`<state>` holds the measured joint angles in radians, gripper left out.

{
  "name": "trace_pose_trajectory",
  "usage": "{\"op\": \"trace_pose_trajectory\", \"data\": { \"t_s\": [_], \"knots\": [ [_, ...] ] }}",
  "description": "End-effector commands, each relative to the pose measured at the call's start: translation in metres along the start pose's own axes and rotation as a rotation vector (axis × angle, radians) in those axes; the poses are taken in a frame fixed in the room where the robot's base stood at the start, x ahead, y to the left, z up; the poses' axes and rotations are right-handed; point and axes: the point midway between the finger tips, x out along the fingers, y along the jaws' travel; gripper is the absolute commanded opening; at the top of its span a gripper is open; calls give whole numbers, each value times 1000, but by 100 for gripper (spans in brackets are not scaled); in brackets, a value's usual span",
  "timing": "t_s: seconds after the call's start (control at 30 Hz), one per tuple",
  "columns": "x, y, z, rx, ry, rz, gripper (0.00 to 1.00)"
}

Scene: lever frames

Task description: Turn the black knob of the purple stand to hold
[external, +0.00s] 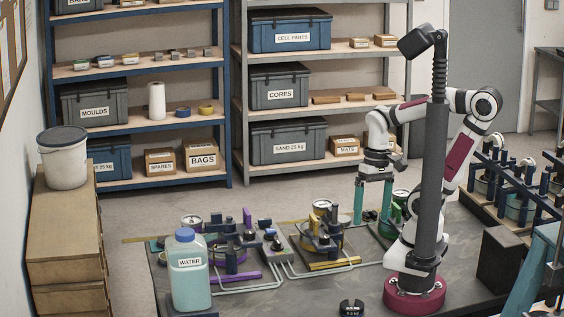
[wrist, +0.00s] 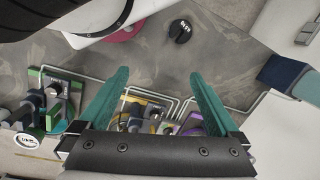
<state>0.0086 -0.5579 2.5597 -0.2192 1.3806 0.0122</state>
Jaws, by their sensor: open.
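The purple stand (external: 236,276) is at the left of the bench in the external view, with a dark blue frame and a grey gauge on top. Its black knob is too small to make out clearly, and I cannot read its setting. In the wrist view, purple parts (wrist: 193,131) show low down, partly hidden by the right finger. My gripper (external: 372,203) points down with its teal fingers apart and empty, well to the right of the purple stand, between the yellow and green stands. The open fingers also show in the wrist view (wrist: 158,76).
A yellow stand (external: 334,264) and a green stand (external: 385,232) stand right of the purple one, linked by pale pipes. A grey box (external: 283,252) sits between purple and yellow. A water bottle (external: 189,280) stands at front left. A black round piece (external: 351,307) lies in front.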

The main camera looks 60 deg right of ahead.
Motion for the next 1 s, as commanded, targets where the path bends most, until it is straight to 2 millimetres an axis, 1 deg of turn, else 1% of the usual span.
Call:
{"op": "trace_pose_trajectory", "data": {
  "t_s": [0.03, 0.07, 0.13, 0.17, 0.2, 0.23, 0.27, 0.3, 0.37, 0.4, 0.5, 0.53, 0.6, 0.63, 0.67, 0.77, 1.0],
  "knots": [
    [-3, -2, -3, -13, 0, 1, 87],
    [-7, -6, -8, -40, 0, 5, 82],
    [-27, -25, -33, -167, 2, 21, 69],
    [-38, -37, -49, -249, 2, 32, 64],
    [-52, -57, -73, -375, 1, 49, 57],
    [-62, -74, -92, -474, 1, 62, 51],
    [-69, -92, -110, -574, 1, 75, 48],
    [-76, -115, -133, -700, 1, 93, 48],
    [-81, -148, -162, -872, -1, 118, 48],
    [-80, -168, -178, -972, -3, 132, 48],
    [-76, -204, -204, -1157, -5, 158, 48],
    [-74, -212, -208, -1194, -6, 162, 48],
    [-71, -222, -214, -1248, -7, 170, 48],
    [-69, -224, -216, -1259, -7, 172, 48],
    [-66, -224, -217, -1267, -8, 173, 48],
    [-50, -222, -218, -1270, -9, 174, 48],
    [19, -212, -224, -1268, -10, 173, 48]
  ]
}}
